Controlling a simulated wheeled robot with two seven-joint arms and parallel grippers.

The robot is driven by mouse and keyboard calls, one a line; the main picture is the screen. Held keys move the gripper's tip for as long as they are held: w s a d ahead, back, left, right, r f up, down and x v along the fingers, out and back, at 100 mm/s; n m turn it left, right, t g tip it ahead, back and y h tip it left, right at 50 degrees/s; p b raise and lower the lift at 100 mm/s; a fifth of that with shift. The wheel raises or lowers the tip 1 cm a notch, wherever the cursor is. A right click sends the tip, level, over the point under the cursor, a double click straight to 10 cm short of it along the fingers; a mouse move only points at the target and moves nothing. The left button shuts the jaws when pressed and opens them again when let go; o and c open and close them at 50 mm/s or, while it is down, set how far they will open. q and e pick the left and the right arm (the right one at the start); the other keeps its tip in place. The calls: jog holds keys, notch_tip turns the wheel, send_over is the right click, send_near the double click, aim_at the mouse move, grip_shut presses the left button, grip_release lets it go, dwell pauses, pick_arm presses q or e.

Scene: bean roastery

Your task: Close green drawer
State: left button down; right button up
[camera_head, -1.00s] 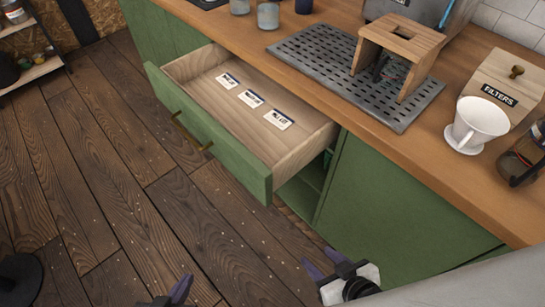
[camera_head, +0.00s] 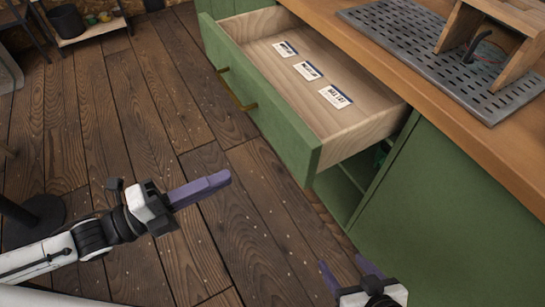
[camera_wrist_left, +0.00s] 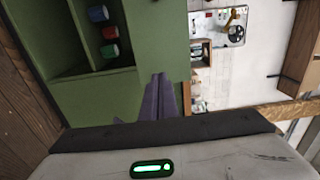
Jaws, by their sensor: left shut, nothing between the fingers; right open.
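The green drawer (camera_head: 270,122) stands pulled out from the green cabinet below the wooden counter. Its brass handle (camera_head: 236,90) is on the front panel. Several white labelled cards (camera_head: 308,71) lie in a row on its wooden floor. My left gripper (camera_head: 215,183) is shut and empty, in front of the drawer's near end and apart from it, pointing toward the drawer front. Its purple fingers also show in the left wrist view (camera_wrist_left: 160,98). My right gripper (camera_head: 350,272) is open at the bottom edge, below and to the right of the drawer, with its fingers apart.
The wooden counter (camera_head: 490,150) carries a grey perforated tray (camera_head: 440,50) with a wooden stand (camera_head: 505,40). An open green shelf space (camera_head: 345,185) lies under the drawer. The plank floor in front is clear. A dark round base (camera_head: 35,220) stands at left.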

aim_at(287, 148)
pick_arm(q)
jog(key=x, duration=1.2)
jog(key=shift+w+d+b, duration=0.15)
jog(key=shift+d+b, duration=0.1)
jog(key=shift+b, duration=0.05)
jog(key=shift+w, duration=0.15)
